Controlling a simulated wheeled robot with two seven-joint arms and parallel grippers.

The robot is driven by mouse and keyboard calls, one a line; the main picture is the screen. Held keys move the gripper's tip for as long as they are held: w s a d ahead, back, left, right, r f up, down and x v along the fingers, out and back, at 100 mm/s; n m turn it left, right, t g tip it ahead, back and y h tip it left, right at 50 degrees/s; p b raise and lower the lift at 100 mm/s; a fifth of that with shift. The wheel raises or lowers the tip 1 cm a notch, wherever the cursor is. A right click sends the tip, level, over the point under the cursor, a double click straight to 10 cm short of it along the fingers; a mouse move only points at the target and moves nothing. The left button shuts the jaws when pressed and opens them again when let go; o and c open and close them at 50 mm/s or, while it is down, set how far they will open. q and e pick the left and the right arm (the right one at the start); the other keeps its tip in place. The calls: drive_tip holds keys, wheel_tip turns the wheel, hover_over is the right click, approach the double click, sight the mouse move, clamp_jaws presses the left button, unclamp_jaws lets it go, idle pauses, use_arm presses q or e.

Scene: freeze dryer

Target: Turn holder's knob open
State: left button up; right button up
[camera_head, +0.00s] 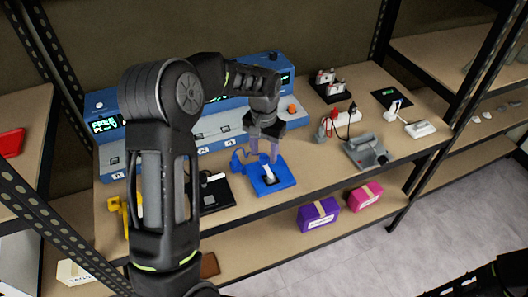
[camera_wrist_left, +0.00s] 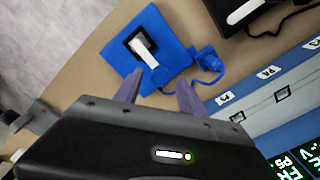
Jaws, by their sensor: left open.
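A blue holder (camera_head: 277,183) with a square base lies near the front edge of the bench. A white upright piece (camera_head: 268,173) stands in its dark socket. I cannot tell for sure which part is its knob. In the left wrist view, the holder (camera_wrist_left: 165,68) shows the white piece (camera_wrist_left: 146,45) tilted in a black square, with a blue fitting (camera_wrist_left: 207,58) on a thin cable beside it. My left gripper (camera_head: 264,154) is open and empty, pointing down just above the holder; its fingers (camera_wrist_left: 160,90) straddle the holder's near side.
Blue instruments (camera_head: 215,125) line the wall behind. A black device (camera_head: 213,195) is left of the holder and a grey device (camera_head: 370,152) right. A yellow item (camera_head: 116,205) stands far left. Purple (camera_head: 318,215) and pink (camera_head: 365,196) boxes are on the lower shelf.

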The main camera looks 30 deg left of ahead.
use_arm(q)
drive_tip(key=shift+f, duration=0.5)
drive_tip(key=shift+c, duration=0.2)
clamp_jaws()
